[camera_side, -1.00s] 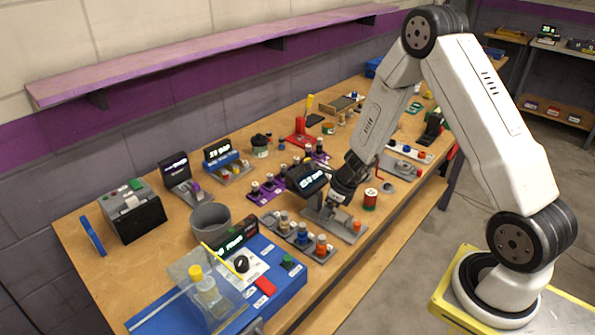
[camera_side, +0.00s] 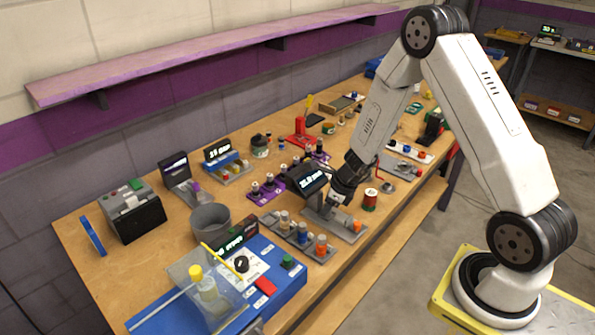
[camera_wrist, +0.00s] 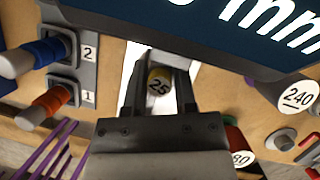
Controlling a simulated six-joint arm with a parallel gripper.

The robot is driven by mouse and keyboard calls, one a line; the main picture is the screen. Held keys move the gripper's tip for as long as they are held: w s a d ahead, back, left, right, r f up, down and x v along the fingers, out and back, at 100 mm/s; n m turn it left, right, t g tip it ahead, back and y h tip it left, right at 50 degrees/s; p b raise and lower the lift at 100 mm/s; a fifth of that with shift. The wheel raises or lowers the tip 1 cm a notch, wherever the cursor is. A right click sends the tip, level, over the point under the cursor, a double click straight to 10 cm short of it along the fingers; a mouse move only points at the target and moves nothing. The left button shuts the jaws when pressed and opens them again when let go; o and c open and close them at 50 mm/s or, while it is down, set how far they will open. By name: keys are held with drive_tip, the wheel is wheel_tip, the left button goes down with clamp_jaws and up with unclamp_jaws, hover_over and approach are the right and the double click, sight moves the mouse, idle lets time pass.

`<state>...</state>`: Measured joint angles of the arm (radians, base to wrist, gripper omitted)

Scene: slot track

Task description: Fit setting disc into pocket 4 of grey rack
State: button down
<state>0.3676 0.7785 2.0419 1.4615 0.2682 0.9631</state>
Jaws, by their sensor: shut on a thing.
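My gripper (camera_wrist: 160,85) is shut on a small round yellow piece marked 25 (camera_wrist: 159,83), which looks like the setting disc. In the side view my gripper (camera_side: 335,203) is low over a grey base plate (camera_side: 345,233), just in front of a dark display block (camera_side: 305,180). I cannot tell whether the disc touches the plate. The grey rack (camera_side: 289,238) lies left of my gripper with brown, blue and orange pegs standing along it. Its end with labels 1 and 2 shows in the wrist view (camera_wrist: 88,70): orange peg at 1, blue peg at 2. Pocket 4 is not legible.
The display block fills the top right of the wrist view. A red spool (camera_side: 370,199) stands close right of my gripper. A grey cup (camera_side: 210,222), a purple rack (camera_side: 267,189) and a blue panel (camera_side: 285,289) lie to the left.

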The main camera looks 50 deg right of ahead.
drive_tip(key=shift+r, duration=0.1)
drive_tip(key=shift+r, duration=4.95)
drive_tip(key=s+a+r+n+g, duration=0.1)
drive_tip(key=a+n+g, duration=0.2)
drive_tip(key=n, duration=0.8)
drive_tip(key=s+a+r+n+g+y, duration=0.1)
drive_tip(key=a+n+g, duration=0.3)
drive_tip(key=a+n, duration=0.4)
drive_tip(key=s+n, duration=0.1)
drive_tip(key=n, duration=0.2)
drive_tip(key=shift+a+r+n, duration=0.2)
drive_tip(key=shift+r+n, duration=0.1)
